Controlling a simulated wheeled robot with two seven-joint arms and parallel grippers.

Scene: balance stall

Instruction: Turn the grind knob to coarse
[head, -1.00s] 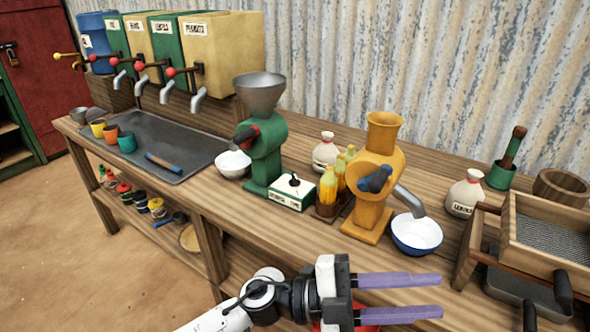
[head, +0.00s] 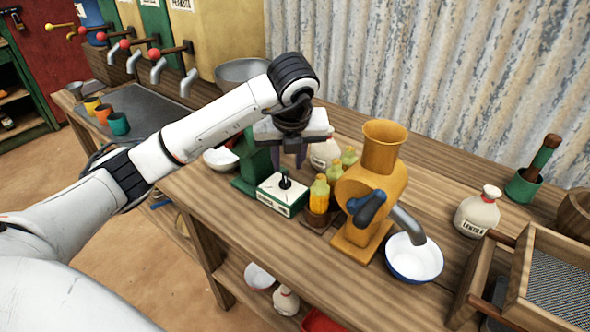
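The grind knob (head: 285,183) is a small black knob on the white top of a green box (head: 283,203) with a label on its front, at the foot of the green grinder (head: 253,165). My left arm reaches across from the left and hides much of the grinder's body. My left gripper (head: 289,158) points down above and slightly behind the knob in the picture, with its purple fingers apart and nothing seen between them. The fingers appear clear of the knob. My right gripper is not in view.
Oil bottles (head: 319,194) in a small holder stand right of the box. A yellow grinder (head: 370,185) with a blue crank and a white-blue bowl (head: 414,258) stand further right. A white sack (head: 325,152) is behind the gripper, and a white bowl (head: 221,160) left of the grinder.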

